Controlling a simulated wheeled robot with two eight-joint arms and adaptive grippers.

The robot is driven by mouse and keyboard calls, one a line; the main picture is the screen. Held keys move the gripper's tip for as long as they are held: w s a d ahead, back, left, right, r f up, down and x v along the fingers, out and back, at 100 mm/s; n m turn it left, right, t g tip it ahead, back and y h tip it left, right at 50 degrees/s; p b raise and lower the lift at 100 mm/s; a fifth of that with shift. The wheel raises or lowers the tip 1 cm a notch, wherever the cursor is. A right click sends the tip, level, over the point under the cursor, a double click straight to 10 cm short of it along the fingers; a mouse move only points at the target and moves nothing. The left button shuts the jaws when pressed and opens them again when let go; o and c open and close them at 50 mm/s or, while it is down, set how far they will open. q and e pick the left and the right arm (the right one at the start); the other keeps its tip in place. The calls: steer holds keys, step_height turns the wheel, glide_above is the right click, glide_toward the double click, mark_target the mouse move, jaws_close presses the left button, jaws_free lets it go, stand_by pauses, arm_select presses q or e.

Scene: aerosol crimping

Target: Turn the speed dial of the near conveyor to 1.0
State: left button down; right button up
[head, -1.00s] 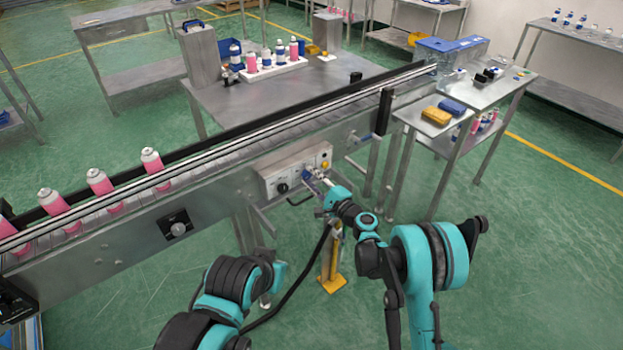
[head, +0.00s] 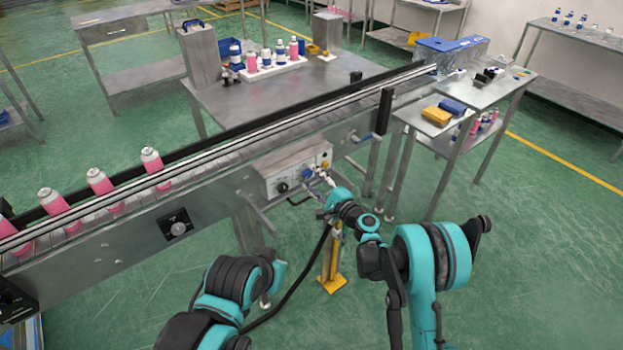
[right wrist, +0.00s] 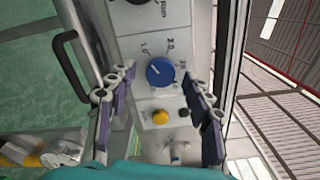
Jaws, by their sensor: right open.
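The near conveyor (head: 120,212) carries a grey control box (head: 270,182) on its side. In the right wrist view the blue speed dial (right wrist: 160,71) sits on the light panel, with printed 1.0 and 2.0 marks above it. A pale pointer line shows on the dial's face, towards the upper left; its exact reading is too small to tell. My right gripper (right wrist: 160,98) is open, its purple-padded fingers spread on both sides of the dial and apart from it. In the head view my right gripper (head: 322,181) is in front of the box. My left gripper is out of view.
A yellow button (right wrist: 160,117) and a small dark button (right wrist: 183,112) sit below the dial. A black knob sits above it. A black handle (right wrist: 68,62) stands out beside the panel. Pink cans (head: 100,182) stand on the belt. A side table (head: 415,118) stands right of the box.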

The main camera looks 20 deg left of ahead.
steer(key=v, duration=1.1)
steer(key=shift+d, duration=0.15)
steer(key=shift+s, duration=0.15)
steer(key=s+d+r+n+g+h, duration=0.1)
steer(key=s+d+r+n+h, duration=0.1)
steer(key=s+d+r+n, duration=0.3)
steer(key=s+d+r+n+g+h, duration=0.1)
steer(key=s+d+n+g+h, duration=0.2)
steer(key=s+d+h, duration=0.9)
steer(key=s+d+n, duration=0.3)
steer(key=s+d, duration=0.8)
steer(key=shift+s+r+n, duration=0.3)
steer(key=shift+s+r, duration=0.05)
